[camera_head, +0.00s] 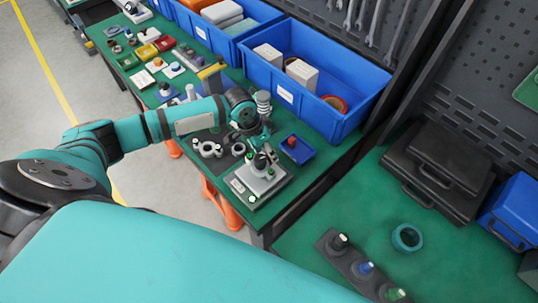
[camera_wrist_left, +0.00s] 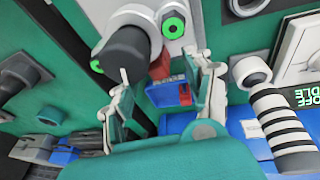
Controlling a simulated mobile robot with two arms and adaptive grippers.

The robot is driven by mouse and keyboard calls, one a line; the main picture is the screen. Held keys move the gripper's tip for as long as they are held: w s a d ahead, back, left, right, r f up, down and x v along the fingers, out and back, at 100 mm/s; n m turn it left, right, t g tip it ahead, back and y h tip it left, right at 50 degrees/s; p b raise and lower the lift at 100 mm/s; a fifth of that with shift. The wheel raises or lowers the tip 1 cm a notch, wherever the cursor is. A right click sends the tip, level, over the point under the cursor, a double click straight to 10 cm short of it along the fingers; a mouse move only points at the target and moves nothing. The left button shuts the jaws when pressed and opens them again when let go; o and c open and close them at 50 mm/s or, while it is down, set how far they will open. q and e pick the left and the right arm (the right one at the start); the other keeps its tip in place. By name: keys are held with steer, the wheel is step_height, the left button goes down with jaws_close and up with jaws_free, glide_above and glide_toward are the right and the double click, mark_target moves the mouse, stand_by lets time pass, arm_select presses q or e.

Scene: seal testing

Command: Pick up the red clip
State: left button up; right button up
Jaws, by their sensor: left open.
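A small red piece (camera_head: 292,141), which looks like the red clip, lies in a small blue tray (camera_head: 303,153) on the green bench in the head view. My left gripper (camera_head: 264,150) is just left of this tray, above a grey test fixture (camera_head: 260,182). In the left wrist view my gripper's two fingers (camera_wrist_left: 164,74) are spread apart with nothing clearly held. Past them a red piece (camera_wrist_left: 185,93) shows against a blue tray (camera_wrist_left: 163,95). Another red patch (camera_wrist_left: 160,66) sits beside a dark cylinder (camera_wrist_left: 125,54); I cannot tell what it is. My right gripper is not in view.
A large blue bin (camera_head: 345,122) with white boxes stands behind the small tray. Grey ring parts (camera_head: 209,149) lie left of the gripper. A striped spring-like post (camera_head: 263,101) stands close to the wrist. Black cases (camera_head: 438,168) rest on the right bench.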

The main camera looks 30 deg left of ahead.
arm_select(q)
steer(key=shift+x, duration=1.05)
steer(key=shift+d+f, duration=0.1)
steer(key=shift+f, duration=0.15)
steer(key=c, duration=0.4)
jaws_close()
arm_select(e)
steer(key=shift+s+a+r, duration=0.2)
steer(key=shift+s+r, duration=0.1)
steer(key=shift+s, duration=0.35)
arm_select(q)
step_height(320, 180, up, 10)
steer(key=shift+f+b, duration=0.2)
steer(key=shift+b, duration=0.85)
steer(key=shift+m, duration=0.4)
steer(key=shift+s+a+b+x, duration=0.1)
steer(key=shift+s+b+x, duration=0.15)
steer(key=shift+x, duration=0.8)
steer(key=shift+s+a+b+x, duration=0.1)
steer(key=shift+s+b+x, duration=0.1)
steer(key=shift+x, duration=0.8)
steer(key=shift+s+a+b+x, duration=0.15)
steer(key=shift+b+x, duration=0.1)
steer(key=shift+x, duration=0.8)
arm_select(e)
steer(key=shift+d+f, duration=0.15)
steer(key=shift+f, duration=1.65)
